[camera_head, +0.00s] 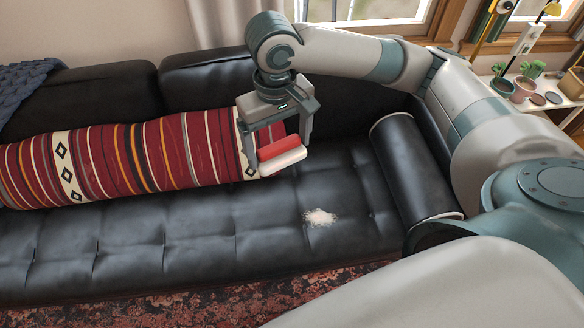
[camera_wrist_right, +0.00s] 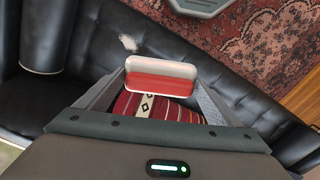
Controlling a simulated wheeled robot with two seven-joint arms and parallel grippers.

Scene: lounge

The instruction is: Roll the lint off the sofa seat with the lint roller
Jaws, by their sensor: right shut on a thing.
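The black leather sofa seat (camera_head: 180,235) runs across the head view. A pale patch of lint (camera_head: 319,217) lies on the seat near the right bolster; it also shows in the right wrist view (camera_wrist_right: 128,42). My right gripper (camera_head: 277,150) is shut on the lint roller (camera_head: 282,158), which has a red part and a white part. The roller is to the upper left of the lint in the head view, apart from it and in front of the striped bolster. In the right wrist view the roller (camera_wrist_right: 161,76) sits between the fingers. My left gripper is not in view.
A long red striped bolster (camera_head: 120,160) lies along the seat at the left. A side table with potted plants (camera_head: 524,88) is at the upper right. A patterned rug (camera_head: 200,305) lies in front.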

